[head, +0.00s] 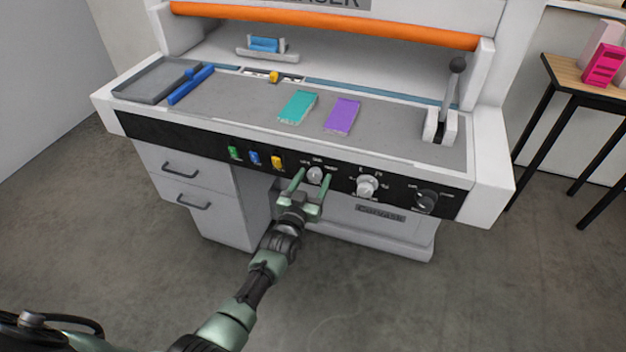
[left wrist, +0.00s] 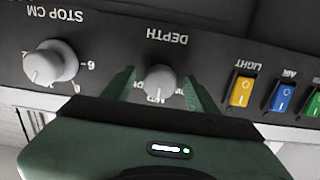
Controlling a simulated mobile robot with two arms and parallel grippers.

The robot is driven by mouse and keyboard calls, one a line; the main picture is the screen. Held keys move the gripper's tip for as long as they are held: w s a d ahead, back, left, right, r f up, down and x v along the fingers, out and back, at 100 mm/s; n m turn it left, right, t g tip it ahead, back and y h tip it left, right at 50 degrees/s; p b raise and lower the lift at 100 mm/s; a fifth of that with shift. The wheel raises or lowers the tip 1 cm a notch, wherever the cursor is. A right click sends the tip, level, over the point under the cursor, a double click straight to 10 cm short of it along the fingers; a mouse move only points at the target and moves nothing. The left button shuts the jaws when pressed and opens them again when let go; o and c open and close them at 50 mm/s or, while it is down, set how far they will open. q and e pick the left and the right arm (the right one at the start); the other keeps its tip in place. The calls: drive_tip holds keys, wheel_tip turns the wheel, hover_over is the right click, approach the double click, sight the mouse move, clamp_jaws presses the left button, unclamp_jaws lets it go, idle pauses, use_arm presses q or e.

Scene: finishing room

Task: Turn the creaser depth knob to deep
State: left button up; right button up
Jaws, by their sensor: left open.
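The depth knob (head: 315,175) is a small light grey dial on the creaser's black front panel. In the left wrist view the knob (left wrist: 160,80) sits under an upside-down DEPTH label, and its lower scale words are partly hidden. My left gripper (head: 312,180) is open, with one green finger on each side of the knob. In the left wrist view a gap shows between the knob and each finger of the left gripper (left wrist: 158,84). I cannot tell the knob's setting. My right gripper is not in view.
The larger stop knob (head: 367,187) and a dark knob (head: 426,201) are right of the depth knob. Green, blue and yellow (head: 278,162) switches are to its left. A lever (head: 447,95), teal (head: 298,107) and purple stacks are on the creaser bed. The floor in front is clear.

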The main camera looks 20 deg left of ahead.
use_arm(q)
drive_tip(key=shift+w, duration=0.1)
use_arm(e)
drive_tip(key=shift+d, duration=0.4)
use_arm(q)
clamp_jaws()
drive_tip(key=shift+m, duration=0.3)
drive_tip(key=m, duration=0.2)
drive_tip(key=shift+m, duration=0.3)
drive_tip(key=m, duration=0.2)
drive_tip(key=shift+f+m, duration=0.1)
drive_tip(key=shift+m, duration=0.3)
drive_tip(key=m+b, duration=0.1)
drive_tip(key=m, duration=0.4)
drive_tip(key=shift+a+m+b, duration=0.1)
drive_tip(key=shift+m+b, duration=0.2)
drive_tip(key=shift+b, duration=0.05)
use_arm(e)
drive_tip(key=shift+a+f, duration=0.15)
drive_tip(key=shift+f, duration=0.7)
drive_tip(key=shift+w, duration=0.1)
